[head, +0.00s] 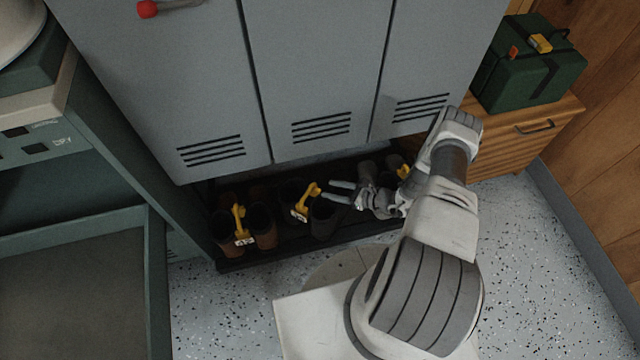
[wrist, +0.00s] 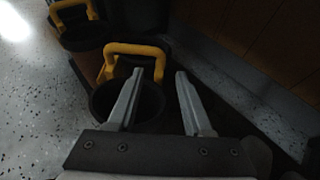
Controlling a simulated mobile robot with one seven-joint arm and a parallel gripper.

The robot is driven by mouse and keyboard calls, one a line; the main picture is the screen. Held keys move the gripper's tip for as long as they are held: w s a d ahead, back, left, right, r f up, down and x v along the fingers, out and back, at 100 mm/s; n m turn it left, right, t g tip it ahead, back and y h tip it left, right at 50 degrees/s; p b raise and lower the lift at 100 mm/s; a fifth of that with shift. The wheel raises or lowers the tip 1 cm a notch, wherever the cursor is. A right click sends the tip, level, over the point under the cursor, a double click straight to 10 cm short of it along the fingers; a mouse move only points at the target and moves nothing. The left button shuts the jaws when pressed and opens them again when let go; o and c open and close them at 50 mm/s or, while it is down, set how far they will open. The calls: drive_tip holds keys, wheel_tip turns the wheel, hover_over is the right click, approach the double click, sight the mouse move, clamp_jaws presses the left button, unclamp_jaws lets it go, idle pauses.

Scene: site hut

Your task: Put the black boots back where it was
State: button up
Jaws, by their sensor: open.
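The black boots (head: 323,219) stand upright as a pair on the low dark rack under the lockers, with a yellow clip handle (head: 306,201) between them. In the wrist view the dark round top of one boot (wrist: 101,103) sits below the yellow handle (wrist: 136,50). My gripper (head: 335,192) is open and empty, its fingers pointing left just right of the handle. In the wrist view the gripper (wrist: 160,75) has its left finger close to the handle and over the boot's opening; I cannot tell whether they touch.
Brown boots (head: 264,228) with a yellow handle stand to the left on the rack (head: 290,253). Grey boots (head: 369,168) stand behind my gripper. Grey lockers (head: 320,75) rise above. A wooden cabinet (head: 530,135) with a green box (head: 525,75) stands right.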

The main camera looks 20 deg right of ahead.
drive_tip(key=v, duration=0.4)
drive_tip(key=shift+s+d+r+p, duration=0.1)
drive_tip(key=shift+s+d+p, duration=0.1)
drive_tip(key=shift+p, duration=0.2)
